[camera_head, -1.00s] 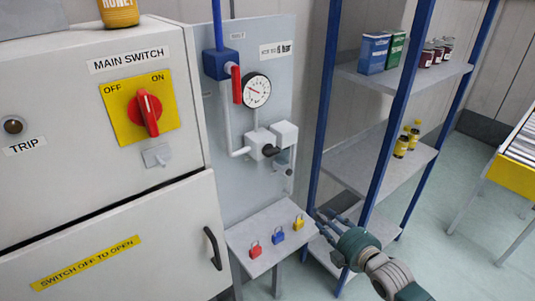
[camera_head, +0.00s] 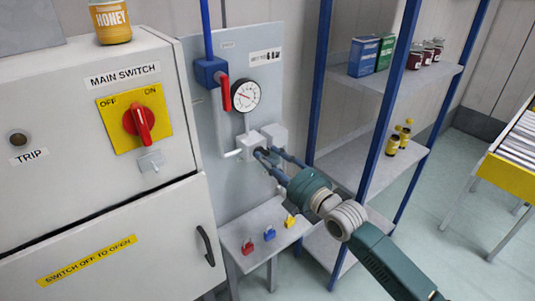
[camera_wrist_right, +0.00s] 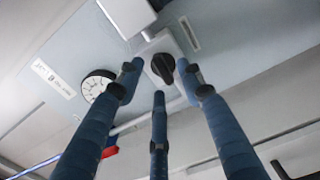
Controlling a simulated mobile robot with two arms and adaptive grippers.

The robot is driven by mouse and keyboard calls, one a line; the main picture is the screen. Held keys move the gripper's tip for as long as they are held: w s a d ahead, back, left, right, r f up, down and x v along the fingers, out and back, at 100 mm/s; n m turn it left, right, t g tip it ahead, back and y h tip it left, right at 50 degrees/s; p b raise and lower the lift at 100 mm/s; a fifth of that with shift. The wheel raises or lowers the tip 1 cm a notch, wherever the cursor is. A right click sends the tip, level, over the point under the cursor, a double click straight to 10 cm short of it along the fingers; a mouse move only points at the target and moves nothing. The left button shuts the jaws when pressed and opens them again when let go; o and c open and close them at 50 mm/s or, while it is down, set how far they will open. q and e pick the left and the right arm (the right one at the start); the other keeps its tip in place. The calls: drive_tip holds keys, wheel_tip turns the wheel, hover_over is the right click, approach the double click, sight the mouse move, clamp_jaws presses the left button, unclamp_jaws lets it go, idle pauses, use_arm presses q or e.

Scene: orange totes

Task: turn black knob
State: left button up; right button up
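The black knob (camera_wrist_right: 162,67) sits on a white block (camera_head: 250,144) on the grey panel, below the gauge. In the head view the fingertips mostly cover the knob. My right gripper (camera_head: 266,158) reaches in from the lower right, its fingertips close to the knob. In the right wrist view its three blue fingers (camera_wrist_right: 160,88) are spread, with the knob between and just beyond their tips. Gaps show around the knob, so the gripper looks open and not closed on it. My left gripper is in neither view.
A round gauge (camera_head: 246,96) and a red handle (camera_head: 226,94) are above the knob. A small shelf (camera_head: 262,222) with red, blue and yellow padlocks is below. A rack with blue posts (camera_head: 384,110) stands close on the right. The main switch cabinet (camera_head: 60,190) is on the left.

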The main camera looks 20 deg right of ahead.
drive_tip(key=shift+w+a, duration=0.3)
drive_tip(key=shift+w, duration=0.3)
clamp_jaws()
